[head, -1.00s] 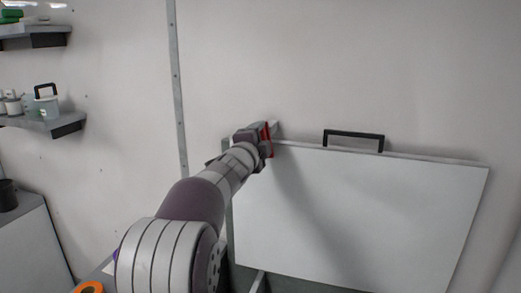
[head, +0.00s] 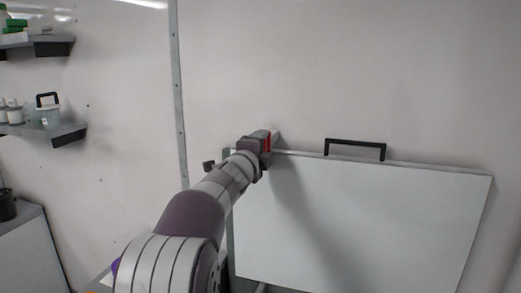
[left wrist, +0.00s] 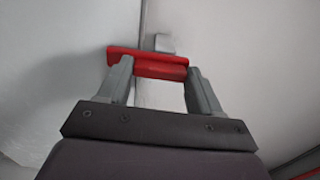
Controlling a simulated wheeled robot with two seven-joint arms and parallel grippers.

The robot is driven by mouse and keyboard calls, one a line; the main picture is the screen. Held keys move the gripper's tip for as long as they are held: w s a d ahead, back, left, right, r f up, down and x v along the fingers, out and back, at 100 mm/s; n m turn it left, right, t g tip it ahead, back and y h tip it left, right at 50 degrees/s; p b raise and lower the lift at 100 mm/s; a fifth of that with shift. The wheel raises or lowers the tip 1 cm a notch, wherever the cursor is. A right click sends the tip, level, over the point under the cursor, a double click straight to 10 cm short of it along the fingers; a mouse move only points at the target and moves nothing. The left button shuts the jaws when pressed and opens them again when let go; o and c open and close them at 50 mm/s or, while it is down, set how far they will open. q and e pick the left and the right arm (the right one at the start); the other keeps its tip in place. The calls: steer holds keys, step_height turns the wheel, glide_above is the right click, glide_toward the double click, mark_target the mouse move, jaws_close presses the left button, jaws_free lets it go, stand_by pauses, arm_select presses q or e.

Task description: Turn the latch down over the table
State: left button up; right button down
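The white table board (head: 370,215) stands upright against the wall. The red latch (head: 268,143) is at its upper left corner, partly hidden by my left gripper (head: 264,142). In the left wrist view the red latch (left wrist: 147,62) lies across the tips of my left gripper (left wrist: 160,66), like a level bar. The two grey fingers stand apart with red between them. The latch's left end reaches past the left finger; its right end is at the right finger. Whether both fingers press on it cannot be told. My right gripper is out of view.
A black handle (head: 355,142) sits on the board's top edge, right of the latch. Shelves (head: 45,130) with small containers are on the left wall. A grey cabinet (head: 35,250) stands at lower left. The wall above the board is clear.

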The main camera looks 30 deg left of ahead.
arm_select(q)
steer(key=o, duration=0.4)
steer(key=shift+f, duration=0.2)
steer(key=shift+c, duration=0.2)
steer(key=shift+d+r, duration=0.1)
steer(key=b+v, duration=0.1)
steer(key=v, duration=1.1)
steer(key=shift+s+b, duration=0.3)
steer(key=shift+s, duration=0.1)
